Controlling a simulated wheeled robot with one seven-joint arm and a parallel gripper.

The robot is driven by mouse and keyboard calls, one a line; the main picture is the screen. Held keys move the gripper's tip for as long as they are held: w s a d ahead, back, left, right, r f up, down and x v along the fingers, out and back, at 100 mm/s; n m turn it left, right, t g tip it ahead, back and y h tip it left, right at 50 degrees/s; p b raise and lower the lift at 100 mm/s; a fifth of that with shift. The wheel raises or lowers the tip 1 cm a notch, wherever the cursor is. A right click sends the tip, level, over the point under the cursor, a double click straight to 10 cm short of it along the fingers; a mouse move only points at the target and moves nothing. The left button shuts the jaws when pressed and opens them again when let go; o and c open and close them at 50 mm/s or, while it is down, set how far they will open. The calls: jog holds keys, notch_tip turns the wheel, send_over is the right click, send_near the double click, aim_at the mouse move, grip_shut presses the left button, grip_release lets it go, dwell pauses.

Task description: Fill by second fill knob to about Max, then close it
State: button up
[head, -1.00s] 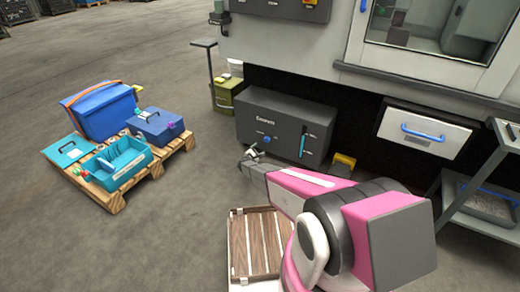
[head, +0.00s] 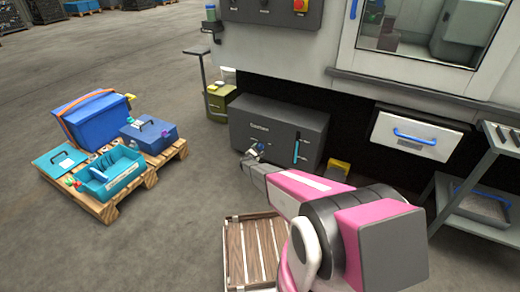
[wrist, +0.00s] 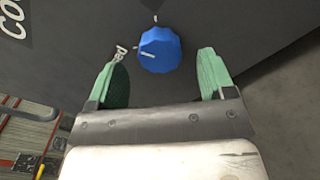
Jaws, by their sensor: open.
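A dark grey tank box (head: 245,120) stands under the machine, with a level gauge (head: 296,152) on its front. The gauge has a blue strip beside small marks; its labels and exact level are too small to read. In the wrist view a faceted blue knob (wrist: 166,56) with a pale pointer line sits on the dark panel, and small marks lie beside and above it. My gripper (wrist: 161,62) is open, one green finger on each side of the knob, apart from it. In the head view my gripper (head: 255,153) partly covers the knob.
A drawer with a blue handle (head: 415,137) is to the right of the tank, and a grey shelf cart (head: 470,230) stands further right. A yellow-green can (head: 220,103) is left of the tank. A loaded pallet (head: 105,209) stands on the left floor. A wooden slatted crate (head: 233,252) is below my arm.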

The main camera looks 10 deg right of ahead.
aim_at(260, 147)
jog(key=shift+x, duration=1.55)
jog(key=c, duration=0.9)
jog(key=shift+c, duration=0.2)
jog(key=shift+n, duration=3.1)
